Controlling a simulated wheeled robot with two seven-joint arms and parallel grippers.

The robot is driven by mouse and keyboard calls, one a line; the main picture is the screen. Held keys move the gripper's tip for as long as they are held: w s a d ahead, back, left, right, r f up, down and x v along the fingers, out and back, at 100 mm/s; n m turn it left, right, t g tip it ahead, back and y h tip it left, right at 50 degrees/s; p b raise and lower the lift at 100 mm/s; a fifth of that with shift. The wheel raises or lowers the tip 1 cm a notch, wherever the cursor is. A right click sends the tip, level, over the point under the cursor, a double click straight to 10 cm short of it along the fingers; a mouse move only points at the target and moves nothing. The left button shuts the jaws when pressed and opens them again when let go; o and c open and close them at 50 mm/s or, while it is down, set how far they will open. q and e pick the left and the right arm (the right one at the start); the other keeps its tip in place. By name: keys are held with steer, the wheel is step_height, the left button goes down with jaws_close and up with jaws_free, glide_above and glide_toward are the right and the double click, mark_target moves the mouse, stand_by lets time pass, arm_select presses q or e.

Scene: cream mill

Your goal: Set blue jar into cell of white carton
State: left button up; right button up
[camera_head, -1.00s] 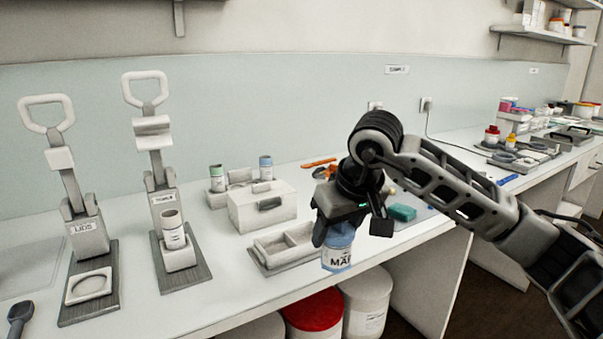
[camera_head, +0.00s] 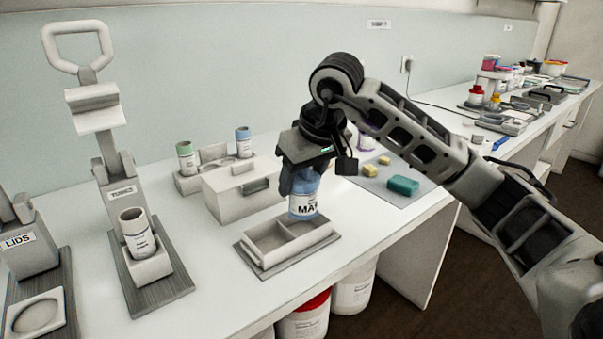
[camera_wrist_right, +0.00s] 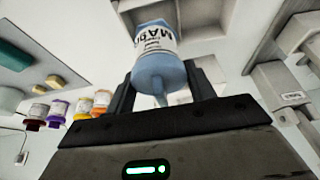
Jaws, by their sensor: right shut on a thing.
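The blue jar (camera_head: 304,201), with a white label, hangs upright in my right gripper (camera_head: 299,178). The gripper is shut on its upper part. In the wrist view the jar (camera_wrist_right: 160,72) sits between the two fingers (camera_wrist_right: 162,92). The white carton (camera_head: 262,264) lies on the bench just below, with a divider between its cells. The jar is over the back right part of the carton and hides some of the right cell. I see no jar in the left cell. The carton also shows partly in the wrist view (camera_wrist_right: 205,13). My left gripper is not in view.
A white lidded box (camera_head: 225,207) stands close behind the carton. Tube and lid presses (camera_head: 150,265) stand to the left. A green block (camera_head: 403,186) and yellow pieces lie on a mat to the right. The bench's front edge is close to the carton.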

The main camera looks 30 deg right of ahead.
mark_target(303, 201)
steer(key=shift+f, duration=0.55)
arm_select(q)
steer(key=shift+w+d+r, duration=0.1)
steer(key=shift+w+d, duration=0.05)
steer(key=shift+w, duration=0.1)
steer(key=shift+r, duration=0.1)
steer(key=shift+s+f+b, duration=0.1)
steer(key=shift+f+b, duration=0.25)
arm_select(e)
steer(key=shift+s+f, duration=0.1)
steer(key=shift+f, duration=0.05)
arm_select(q)
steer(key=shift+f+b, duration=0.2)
steer(key=shift+b, duration=0.1)
arm_select(e)
steer(key=shift+f, duration=0.35)
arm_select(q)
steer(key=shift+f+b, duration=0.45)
arm_select(e)
steer(key=shift+f, duration=0.65)
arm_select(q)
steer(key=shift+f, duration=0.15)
arm_select(e)
steer(key=shift+f, duration=0.2)
arm_select(q)
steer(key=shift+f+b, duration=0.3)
steer(key=shift+b, duration=0.15)
arm_select(e)
steer(key=shift+f, duration=0.45)
